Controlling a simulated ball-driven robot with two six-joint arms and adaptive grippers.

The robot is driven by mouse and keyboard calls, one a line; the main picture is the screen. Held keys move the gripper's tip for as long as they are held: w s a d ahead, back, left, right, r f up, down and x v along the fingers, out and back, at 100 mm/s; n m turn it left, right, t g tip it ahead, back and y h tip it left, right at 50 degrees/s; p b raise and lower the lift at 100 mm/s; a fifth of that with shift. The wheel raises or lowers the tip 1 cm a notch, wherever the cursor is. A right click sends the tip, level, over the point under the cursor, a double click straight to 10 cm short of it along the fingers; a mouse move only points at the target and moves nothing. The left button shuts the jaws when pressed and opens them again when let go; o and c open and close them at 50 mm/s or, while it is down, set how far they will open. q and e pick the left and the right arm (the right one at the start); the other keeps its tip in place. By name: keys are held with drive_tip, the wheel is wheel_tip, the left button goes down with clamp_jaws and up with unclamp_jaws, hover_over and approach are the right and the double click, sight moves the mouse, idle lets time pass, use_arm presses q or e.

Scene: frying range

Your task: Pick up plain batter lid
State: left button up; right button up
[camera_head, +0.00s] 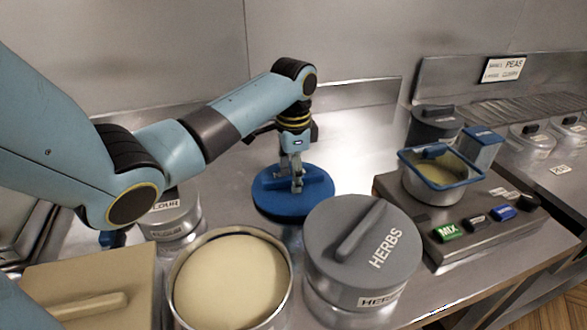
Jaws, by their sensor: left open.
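A round blue lid (270,199) with a raised bar handle lies flat on the steel counter, with no label that I can read. It is the loose lid beside an open round pot (176,307) of smooth cream-coloured batter (230,280). My left gripper (297,186) points down over the blue lid at its handle. Its fingers are open and at the handle; whether they touch it I cannot tell. The fingers hide part of the handle.
A grey-lidded HERBS pot (340,240) stands close in front of the blue lid. A FLOUR tin (172,222) and a beige lidded box (95,285) are at the left. A mixing unit (470,240) with buttons and a blue-rimmed pot (437,182) stands at the right. The counter behind is clear.

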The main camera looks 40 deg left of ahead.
use_arm(q)
drive_tip(key=shift+c, duration=0.6)
clamp_jaws()
